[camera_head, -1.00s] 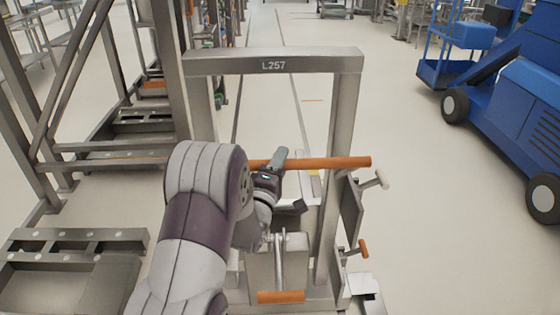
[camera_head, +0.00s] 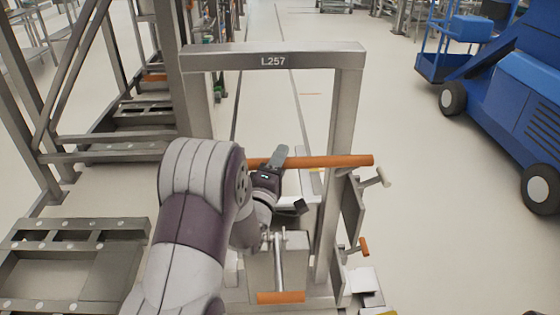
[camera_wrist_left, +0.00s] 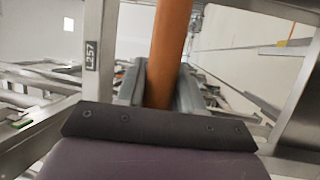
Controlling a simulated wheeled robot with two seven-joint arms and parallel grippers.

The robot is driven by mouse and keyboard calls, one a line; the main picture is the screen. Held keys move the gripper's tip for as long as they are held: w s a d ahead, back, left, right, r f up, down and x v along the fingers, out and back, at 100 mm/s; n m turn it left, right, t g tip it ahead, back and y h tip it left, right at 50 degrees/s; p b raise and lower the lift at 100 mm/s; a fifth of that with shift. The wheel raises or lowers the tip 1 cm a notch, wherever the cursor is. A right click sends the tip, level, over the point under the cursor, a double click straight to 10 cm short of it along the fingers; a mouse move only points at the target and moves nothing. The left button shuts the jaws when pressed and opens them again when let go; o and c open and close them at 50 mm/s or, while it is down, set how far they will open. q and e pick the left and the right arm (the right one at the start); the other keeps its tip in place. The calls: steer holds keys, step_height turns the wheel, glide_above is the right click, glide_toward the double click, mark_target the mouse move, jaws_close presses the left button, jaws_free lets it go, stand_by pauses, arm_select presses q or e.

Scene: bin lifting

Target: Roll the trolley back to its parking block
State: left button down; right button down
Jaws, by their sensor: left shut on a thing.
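The trolley is a grey metal frame (camera_head: 345,105) with the label L257 on its top bar. An orange handle bar (camera_head: 335,161) runs across it. My left gripper (camera_head: 276,160) is shut on this bar. In the left wrist view the orange bar (camera_wrist_left: 170,50) passes between the two grey fingers of the gripper (camera_wrist_left: 160,90). A lower orange pedal (camera_head: 281,297) shows at the bottom of the trolley. My right gripper is not in view.
A blue wheeled machine (camera_head: 525,90) stands at the right. Steel racks (camera_head: 110,140) stand close along the left, with a low metal platform (camera_head: 75,235) in front. Pale floor (camera_head: 430,200) is clear between trolley and blue machine. Dark floor lines run ahead.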

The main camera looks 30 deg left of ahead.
arm_select(q)
steer(key=c, duration=0.8)
jaws_free()
steer(key=shift+r, duration=0.2)
steer(key=shift+f, duration=0.1)
steer(key=v, duration=1.2)
steer(key=shift+s+b, duration=0.35)
